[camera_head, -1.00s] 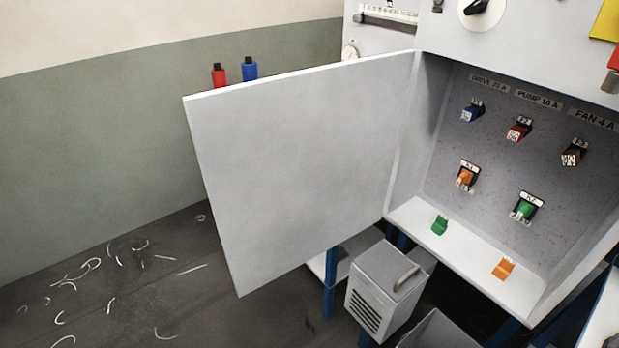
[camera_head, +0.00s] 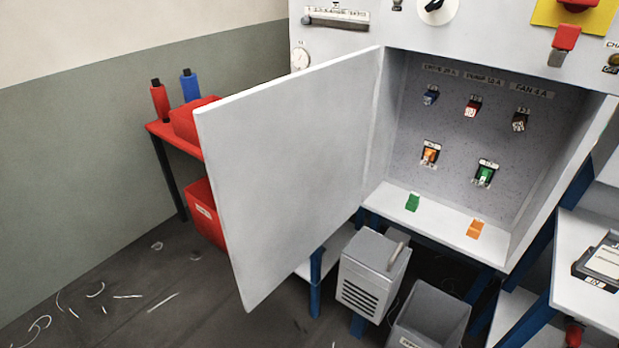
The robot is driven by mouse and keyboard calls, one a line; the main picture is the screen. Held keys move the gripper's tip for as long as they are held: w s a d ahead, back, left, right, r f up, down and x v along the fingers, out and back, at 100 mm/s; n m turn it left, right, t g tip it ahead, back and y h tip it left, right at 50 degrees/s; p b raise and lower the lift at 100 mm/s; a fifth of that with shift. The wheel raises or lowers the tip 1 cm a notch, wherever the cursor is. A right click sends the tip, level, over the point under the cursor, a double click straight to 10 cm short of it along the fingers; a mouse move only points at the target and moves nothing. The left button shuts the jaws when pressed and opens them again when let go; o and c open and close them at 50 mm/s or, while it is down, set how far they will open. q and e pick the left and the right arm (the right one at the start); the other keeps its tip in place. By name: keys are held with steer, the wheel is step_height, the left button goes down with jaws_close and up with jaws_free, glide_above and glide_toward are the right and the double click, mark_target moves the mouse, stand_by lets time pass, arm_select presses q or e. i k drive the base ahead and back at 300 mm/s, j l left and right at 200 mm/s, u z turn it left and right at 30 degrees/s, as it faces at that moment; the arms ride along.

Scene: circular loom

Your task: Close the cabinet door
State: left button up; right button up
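The cabinet door (camera_head: 290,175) is a plain light grey panel, hinged at its right edge on the left side of the cabinet opening. It stands wide open, swung out to the left. The cabinet (camera_head: 455,115) shows its speckled back wall with labelled blue, red and dark fuses above and orange and green plugs below. A loose green piece (camera_head: 412,202) and a loose orange piece (camera_head: 475,229) lie on the cabinet floor. Neither of my grippers shows in the head view.
A red table (camera_head: 158,129) with red and blue bottles stands left behind the door. A grey vented box (camera_head: 372,275) and an open grey bin (camera_head: 433,315) are below the cabinet. A side shelf (camera_head: 575,250) is at right. White scraps lie on the floor.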

mark_target(284, 157)
steer(key=j+z, duration=0.2)
steer(key=j, duration=0.25)
steer(key=k+j+z, duration=0.1)
steer(key=j+z, duration=0.15)
steer(key=j, duration=0.15)
steer(key=j+z, duration=0.45)
steer(key=j, duration=0.4)
steer(key=i+j+z, duration=0.25)
steer(key=j, duration=0.15)
steer(key=j+z, duration=0.25)
steer(key=j, duration=0.15)
steer(key=i+j+z, duration=0.15)
steer(key=i+j, duration=0.15)
steer(key=i+j+z, duration=0.2)
steer(key=j, duration=0.2)
steer(key=k, duration=0.3)
